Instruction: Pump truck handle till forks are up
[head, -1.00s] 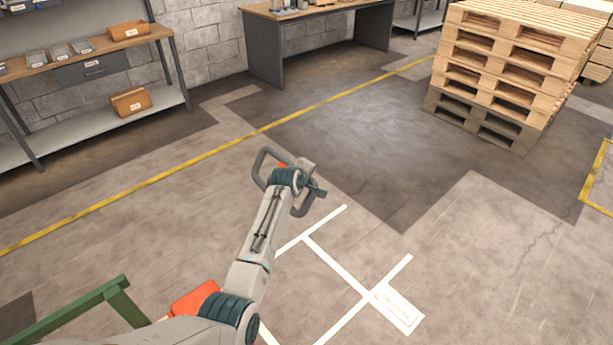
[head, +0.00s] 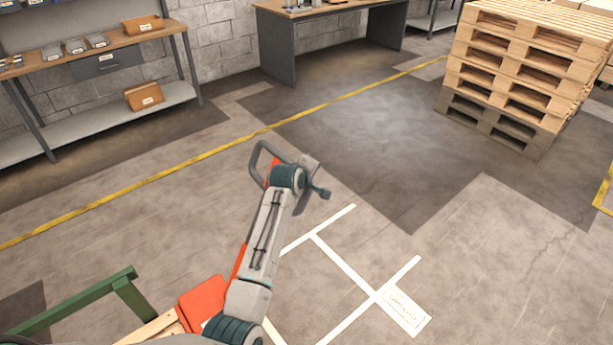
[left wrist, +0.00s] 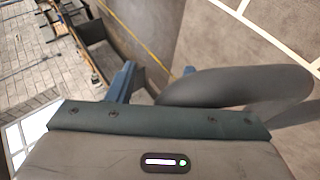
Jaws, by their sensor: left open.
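The pallet truck shows as a red body (head: 204,301) at the lower left of the head view, with a red shaft partly behind my left arm. Its dark grey loop handle (head: 257,163) stands at the upper end, beside my left wrist. My left gripper (head: 313,180) is at the handle. In the left wrist view its fingers (left wrist: 155,80) are open, and the grey handle loop (left wrist: 240,88) crosses in front of the right finger. I cannot tell whether the bar is between the fingers. The forks are hidden. My right gripper is not in view.
A green frame (head: 75,300) and pale wood (head: 155,328) lie near the truck. White floor lines (head: 345,266) with a label mark the floor to the right. A pallet stack (head: 520,70), a workbench (head: 275,45) and a shelf (head: 165,98) stand farther back. The middle floor is clear.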

